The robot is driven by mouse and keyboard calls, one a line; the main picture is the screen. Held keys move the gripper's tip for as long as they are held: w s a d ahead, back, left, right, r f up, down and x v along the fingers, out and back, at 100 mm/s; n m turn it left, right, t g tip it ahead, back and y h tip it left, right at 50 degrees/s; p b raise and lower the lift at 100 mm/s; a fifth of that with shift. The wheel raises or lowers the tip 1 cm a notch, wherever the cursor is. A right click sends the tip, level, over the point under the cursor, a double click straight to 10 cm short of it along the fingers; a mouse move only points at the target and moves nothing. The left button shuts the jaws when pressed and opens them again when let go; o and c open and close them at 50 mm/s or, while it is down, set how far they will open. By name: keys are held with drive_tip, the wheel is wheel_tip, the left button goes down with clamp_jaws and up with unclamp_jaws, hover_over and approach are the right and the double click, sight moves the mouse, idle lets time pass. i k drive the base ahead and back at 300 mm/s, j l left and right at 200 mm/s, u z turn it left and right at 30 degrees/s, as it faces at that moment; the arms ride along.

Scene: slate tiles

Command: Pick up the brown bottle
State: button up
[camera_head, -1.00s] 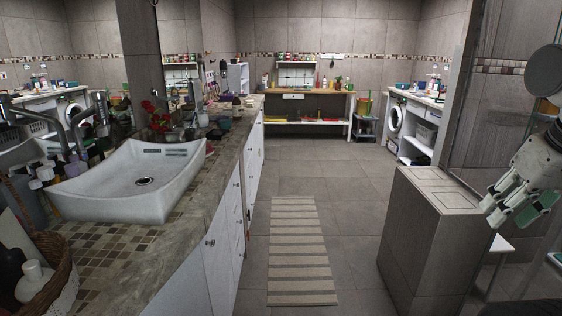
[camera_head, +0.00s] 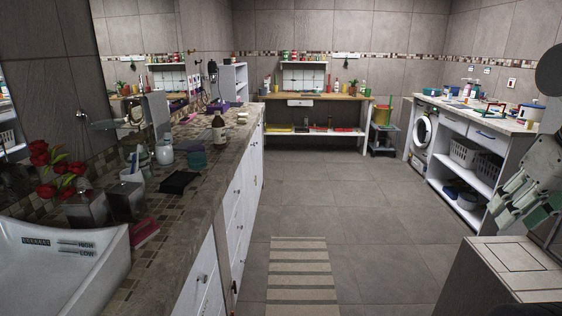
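A brown bottle (camera_head: 218,134) with a pale label stands upright on the left counter, toward its far end. It is beyond a teal jar (camera_head: 196,156) and in front of a purple item. My gripper (camera_head: 536,212) is at the right edge of the view, far from the bottle and across the aisle. Its fingers are seen from the side and partly merge with each other, so I cannot tell whether they are open or shut. Nothing is visible in them.
The left counter (camera_head: 168,236) holds a white sink (camera_head: 62,262), red flowers (camera_head: 58,160) and a black tray (camera_head: 180,182). A tiled block (camera_head: 478,275) stands at the lower right. The floor (camera_head: 335,200) between is clear, with a striped mat (camera_head: 301,270).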

sight(218, 125)
drive_tip(key=i, duration=2.35)
drive_tip(key=i+u, duration=0.15)
drive_tip(key=i, duration=0.35)
drive_tip(key=i+l+u, duration=0.1)
drive_tip(key=i, duration=0.4)
drive_tip(key=i+l+u, duration=0.15)
drive_tip(key=i, duration=0.3)
drive_tip(key=u, duration=2.05)
drive_tip(key=l, duration=0.1)
